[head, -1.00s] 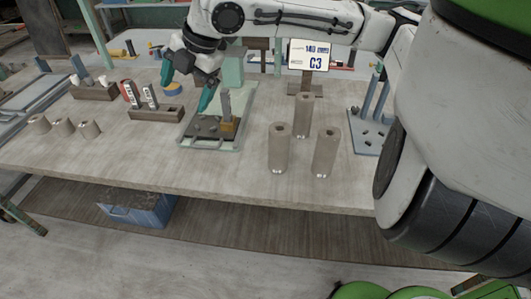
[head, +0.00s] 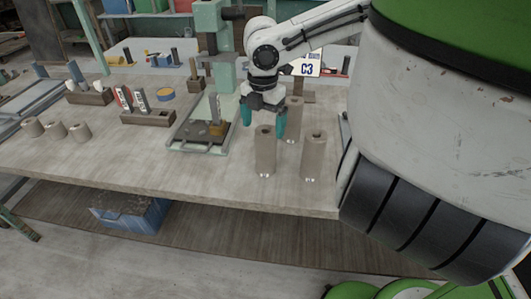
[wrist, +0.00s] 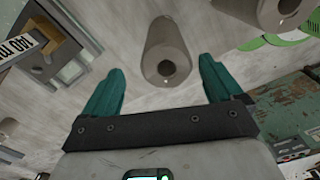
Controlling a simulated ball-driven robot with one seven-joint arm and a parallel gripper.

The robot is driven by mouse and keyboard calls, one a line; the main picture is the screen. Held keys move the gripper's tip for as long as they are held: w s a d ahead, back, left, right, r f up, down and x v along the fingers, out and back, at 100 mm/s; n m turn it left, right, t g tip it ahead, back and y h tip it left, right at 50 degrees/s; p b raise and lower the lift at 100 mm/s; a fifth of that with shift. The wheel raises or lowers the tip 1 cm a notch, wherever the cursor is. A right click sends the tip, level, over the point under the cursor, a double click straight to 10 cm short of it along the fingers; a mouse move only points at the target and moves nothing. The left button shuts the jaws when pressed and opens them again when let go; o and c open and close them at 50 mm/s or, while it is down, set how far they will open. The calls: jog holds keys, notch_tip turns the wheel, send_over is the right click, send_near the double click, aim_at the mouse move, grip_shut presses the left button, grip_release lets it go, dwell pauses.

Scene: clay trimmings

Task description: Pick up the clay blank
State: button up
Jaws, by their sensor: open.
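Three tall grey-brown cylinders with a hole in the top stand upright on the bench; I take these as the clay blanks. They are the front left blank (head: 265,155), the front right blank (head: 312,157) and the rear blank (head: 294,118). My gripper (head: 263,120) is open and points down at the top of the front left blank. In the wrist view, one blank (wrist: 168,50) shows between the spread teal fingers of my gripper (wrist: 160,70), with gaps on both sides. Another blank (wrist: 262,8) lies beyond the right finger.
A tray (head: 182,146) with a fixture stands left of the blanks. Further left are a wooden holder (head: 147,118) and several short cylinders (head: 55,130). A sign (head: 307,66) stands behind. The bench front is clear.

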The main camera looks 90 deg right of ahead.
aim_at(266, 134)
jog(key=f, duration=0.4)
jog(key=shift+s+a+b, duration=0.2)
jog(key=shift+s+b, duration=0.1)
jog(key=shift+s, duration=0.05)
jog(key=shift+f, duration=0.7)
jog(key=c, duration=1.6)
jog(key=shift+r, duration=0.15)
